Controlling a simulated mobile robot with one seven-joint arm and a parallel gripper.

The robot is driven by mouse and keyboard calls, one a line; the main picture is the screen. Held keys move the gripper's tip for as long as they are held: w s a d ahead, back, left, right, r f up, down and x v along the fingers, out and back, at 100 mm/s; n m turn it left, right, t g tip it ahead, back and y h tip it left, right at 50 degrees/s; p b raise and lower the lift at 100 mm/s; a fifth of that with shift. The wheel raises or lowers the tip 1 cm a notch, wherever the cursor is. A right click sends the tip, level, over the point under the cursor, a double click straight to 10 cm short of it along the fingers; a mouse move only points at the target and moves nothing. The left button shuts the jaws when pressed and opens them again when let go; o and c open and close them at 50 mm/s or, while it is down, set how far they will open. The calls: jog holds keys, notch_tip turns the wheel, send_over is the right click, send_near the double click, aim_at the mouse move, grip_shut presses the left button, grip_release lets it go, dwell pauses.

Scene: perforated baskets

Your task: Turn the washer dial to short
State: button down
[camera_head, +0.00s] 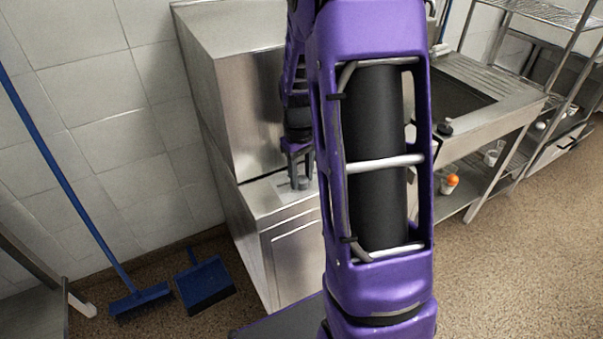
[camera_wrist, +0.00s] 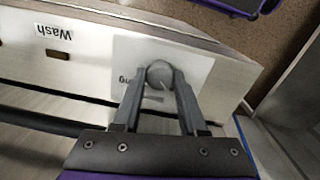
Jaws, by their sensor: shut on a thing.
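The washer (camera_head: 295,252) is a stainless steel cabinet against the tiled wall. Its round grey dial (camera_wrist: 160,73) sits on a pale label plate (camera_wrist: 195,65) on the control panel in the wrist view. My gripper (camera_wrist: 160,82) is shut on the dial, with one finger on each side of it. Part of the label's lettering shows left of the fingers, but most is hidden and I cannot read the dial's setting.
A "Wash" label (camera_wrist: 53,31) and a small brown switch (camera_wrist: 59,55) lie left of the dial. A blue broom (camera_head: 140,300) and dustpan (camera_head: 205,285) stand on the floor at left. A steel sink table (camera_head: 500,105) stands at right. Floor at lower right is clear.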

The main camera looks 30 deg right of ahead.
aim_at(300, 179)
jog(key=m+p, duration=0.1)
jog(key=m, duration=0.3)
jog(key=shift+m, duration=0.3)
jog(key=shift+m+p, duration=0.4)
jog(key=shift+m, duration=1.2)
jog(key=shift+w, duration=0.1)
jog(key=shift+c, duration=2.2)
grip_release()
notch_tip(300, 179, up, 17)
jog(key=p, duration=0.2)
jog(key=shift+a+r, duration=0.15)
jog(key=shift+r, duration=0.05)
